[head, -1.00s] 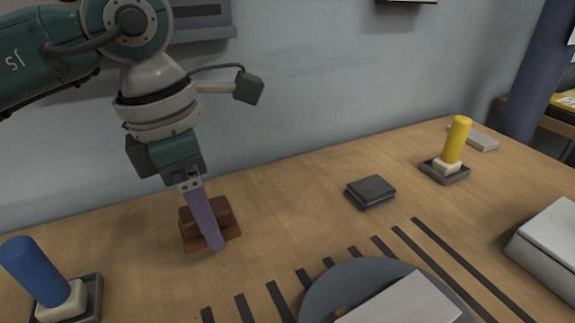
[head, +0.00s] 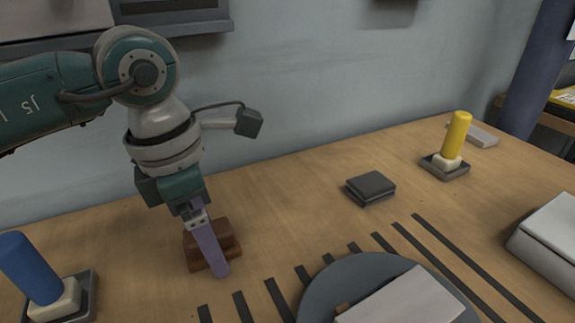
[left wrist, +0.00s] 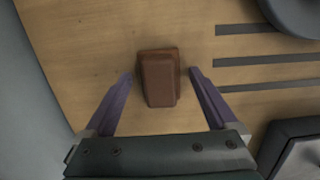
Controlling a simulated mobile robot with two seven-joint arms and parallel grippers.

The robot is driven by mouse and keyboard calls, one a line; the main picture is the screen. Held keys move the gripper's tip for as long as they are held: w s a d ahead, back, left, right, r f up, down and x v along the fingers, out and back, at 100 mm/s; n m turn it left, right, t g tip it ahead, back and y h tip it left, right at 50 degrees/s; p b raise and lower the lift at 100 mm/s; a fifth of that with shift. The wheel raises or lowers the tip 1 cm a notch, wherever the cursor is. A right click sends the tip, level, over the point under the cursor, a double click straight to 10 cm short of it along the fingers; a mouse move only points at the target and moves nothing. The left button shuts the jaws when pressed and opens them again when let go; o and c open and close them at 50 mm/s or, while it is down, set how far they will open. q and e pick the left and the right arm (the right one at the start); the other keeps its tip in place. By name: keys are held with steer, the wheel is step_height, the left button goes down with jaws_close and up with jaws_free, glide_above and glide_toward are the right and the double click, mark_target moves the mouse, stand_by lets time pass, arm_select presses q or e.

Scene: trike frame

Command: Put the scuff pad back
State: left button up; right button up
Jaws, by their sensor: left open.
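A reddish-brown, two-tier block (head: 213,243), which I take to be the scuff pad, sits on the wooden table left of the middle in the head view. In the left wrist view the block (left wrist: 159,78) lies between my spread fingers, with a gap on each side. My left gripper (left wrist: 160,74) is open around it. In the head view one purple finger of the left gripper (head: 217,272) covers part of the block. My right gripper is not in view.
A blue-handled tool (head: 30,268) stands in a dark tray at the left, a yellow-handled one (head: 459,138) at the back right. A dark square pad (head: 370,186) lies between. Dark strips and a grey disc (head: 318,290) with a pale block (head: 405,298) lie in front.

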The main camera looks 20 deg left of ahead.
arm_select(q)
steer(key=shift+r, duration=0.25)
step_height(320, 180, up, 12)
steer(key=s+a+p, duration=0.1)
steer(key=p, duration=0.1)
steer(key=shift+f, duration=0.15)
stand_by(1.3)
